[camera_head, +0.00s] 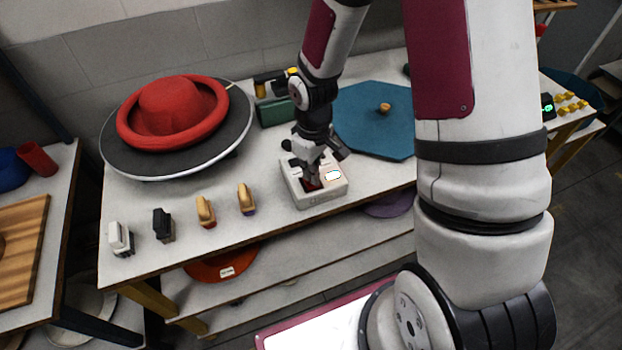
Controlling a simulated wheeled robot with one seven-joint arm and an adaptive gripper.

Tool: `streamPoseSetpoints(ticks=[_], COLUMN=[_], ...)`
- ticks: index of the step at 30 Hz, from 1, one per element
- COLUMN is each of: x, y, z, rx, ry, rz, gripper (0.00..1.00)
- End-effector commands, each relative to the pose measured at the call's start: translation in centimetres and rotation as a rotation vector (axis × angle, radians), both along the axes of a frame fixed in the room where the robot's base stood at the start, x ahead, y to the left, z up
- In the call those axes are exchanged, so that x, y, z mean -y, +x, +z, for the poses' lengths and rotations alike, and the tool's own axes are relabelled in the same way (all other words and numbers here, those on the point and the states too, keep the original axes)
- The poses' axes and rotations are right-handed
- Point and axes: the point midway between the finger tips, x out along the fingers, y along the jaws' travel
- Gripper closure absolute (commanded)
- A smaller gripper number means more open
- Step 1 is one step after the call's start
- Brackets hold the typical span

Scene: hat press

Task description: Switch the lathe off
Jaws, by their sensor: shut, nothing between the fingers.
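A small white switch box (322,198) stands on the table, with a red part (309,185) and a lighter button or lamp (334,175) on its top. My gripper (313,178) points down over the left part of this box, with its fingers shut and nothing between them. Its tips are at or just above the red part; I cannot tell whether they touch it. The gripper hides some of the box's top. No lathe can be made out for certain. A red hat (172,104) lies on a round dark disc (118,150) at the table's back left.
Several small handled brushes or stamps, including a white one (120,238) and a black one (163,225), stand along the front left. A blue octagonal board (365,125) with a knob lies behind the box. A green box (275,111) stands behind my gripper. The table's front middle is clear.

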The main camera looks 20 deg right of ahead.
Motion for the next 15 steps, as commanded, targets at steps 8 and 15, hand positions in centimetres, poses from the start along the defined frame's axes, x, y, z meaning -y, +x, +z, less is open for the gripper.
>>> streamPoseSetpoints(ticks=[8, 15], x=[0.0, 0.0], y=[0.0, -0.01], z=[-0.4, -0.72], rx=[-0.001, -0.001], ry=[-0.001, -0.001], rz=[0.0, 0.0], gripper=[1.0, 1.0])
